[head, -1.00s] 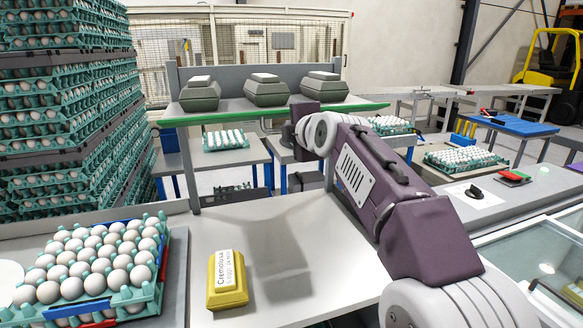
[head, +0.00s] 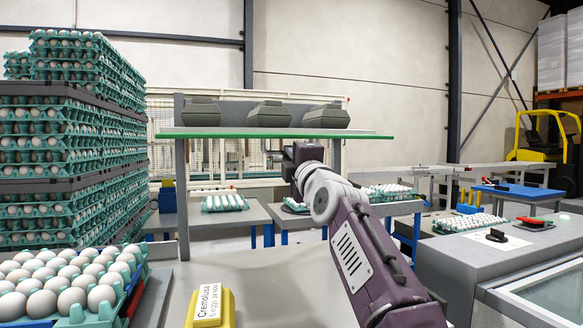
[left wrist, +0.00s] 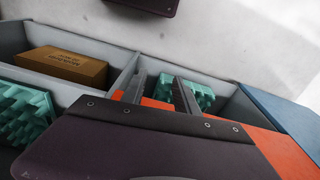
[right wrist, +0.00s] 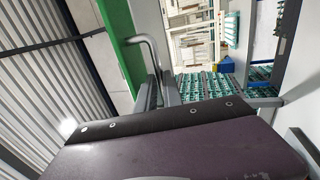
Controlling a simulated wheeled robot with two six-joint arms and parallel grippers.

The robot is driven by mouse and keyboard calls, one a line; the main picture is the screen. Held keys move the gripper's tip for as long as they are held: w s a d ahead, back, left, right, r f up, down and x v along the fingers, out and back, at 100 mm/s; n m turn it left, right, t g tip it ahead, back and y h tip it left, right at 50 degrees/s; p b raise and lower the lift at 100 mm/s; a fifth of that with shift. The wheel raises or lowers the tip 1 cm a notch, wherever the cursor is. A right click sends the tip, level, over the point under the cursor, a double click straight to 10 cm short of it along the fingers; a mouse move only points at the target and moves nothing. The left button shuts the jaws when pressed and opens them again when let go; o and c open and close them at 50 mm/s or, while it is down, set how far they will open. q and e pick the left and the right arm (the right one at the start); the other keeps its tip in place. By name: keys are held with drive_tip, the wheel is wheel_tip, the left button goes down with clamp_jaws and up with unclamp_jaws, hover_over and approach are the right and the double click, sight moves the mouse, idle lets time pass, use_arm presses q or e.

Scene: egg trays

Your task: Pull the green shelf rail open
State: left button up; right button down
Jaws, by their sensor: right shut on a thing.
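The green shelf rail (head: 280,134) runs along the front edge of the raised shelf, with grey egg cartons (head: 270,114) behind it. In the right wrist view the green rail (right wrist: 122,50) stands at upper left, and a bent grey bar handle (right wrist: 154,48) comes from it. My right gripper (right wrist: 160,88) is shut on the handle. In the head view it (head: 278,160) is small, just below the rail. My left gripper (left wrist: 160,88) shows only in the left wrist view, with its fingers apart and nothing between them.
Tall egg-tray stacks (head: 70,150) stand at left, with an open egg tray (head: 75,312) in front. A yellow carton (head: 222,308) sits on the bench (head: 260,270). Below my left gripper are bins with a brown box (left wrist: 62,66) and teal trays (left wrist: 20,112).

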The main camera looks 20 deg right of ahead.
drive_tip(key=shift+a+f, duration=0.1)
drive_tip(key=shift+f, duration=0.05)
drive_tip(key=c, duration=1.6)
unclamp_jaws()
drive_tip(key=shift+o, duration=0.5)
drive_tip(key=shift+a, duration=0.1)
drive_tip(key=shift+s, duration=0.1)
drive_tip(key=b+v, duration=0.4)
drive_tip(key=v, duration=0.4)
drive_tip(key=shift+s, duration=0.45)
